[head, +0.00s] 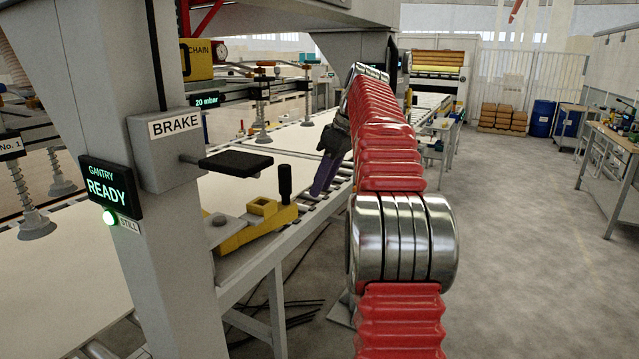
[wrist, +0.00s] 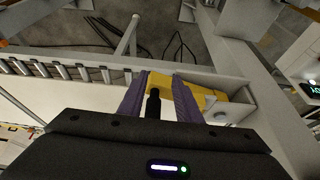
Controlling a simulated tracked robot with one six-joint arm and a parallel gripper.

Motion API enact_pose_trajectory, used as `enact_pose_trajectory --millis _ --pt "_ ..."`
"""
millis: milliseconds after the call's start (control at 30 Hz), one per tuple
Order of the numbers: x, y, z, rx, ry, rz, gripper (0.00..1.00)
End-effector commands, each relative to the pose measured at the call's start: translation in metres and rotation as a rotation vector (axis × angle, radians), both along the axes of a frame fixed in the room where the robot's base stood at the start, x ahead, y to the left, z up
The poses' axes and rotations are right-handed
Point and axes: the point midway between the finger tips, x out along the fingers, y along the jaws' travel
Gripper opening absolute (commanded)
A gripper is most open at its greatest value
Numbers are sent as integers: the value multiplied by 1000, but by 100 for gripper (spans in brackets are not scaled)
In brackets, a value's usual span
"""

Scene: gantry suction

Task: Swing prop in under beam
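The yellow prop (head: 255,226) lies along the side frame of the roller table, beside the grey gantry post. Its black upright handle (head: 285,182) stands at the end away from the post. My gripper (head: 322,183) has purple fingers and hangs to the right of the handle, apart from it. In the wrist view, my gripper (wrist: 158,80) is open. The black handle (wrist: 153,104) shows between its fingers, with the yellow prop (wrist: 205,98) beyond. The beam (head: 236,94) carries suction cups over a pale board further back. No prop part is seen under it.
A brake box (head: 168,150) with a black paddle (head: 236,162) juts from the post, above the prop. A gantry panel (head: 107,190) reads READY, with a green lamp labelled STILL. The pressure display (head: 206,100) reads 20 mbar. Open floor lies to the right.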

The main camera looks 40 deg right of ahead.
Motion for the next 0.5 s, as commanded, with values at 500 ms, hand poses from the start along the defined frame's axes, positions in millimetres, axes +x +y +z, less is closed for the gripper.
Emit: enact_pose_trajectory --millis 500 --pt "-7 -3 -68 72 84 -421 0"
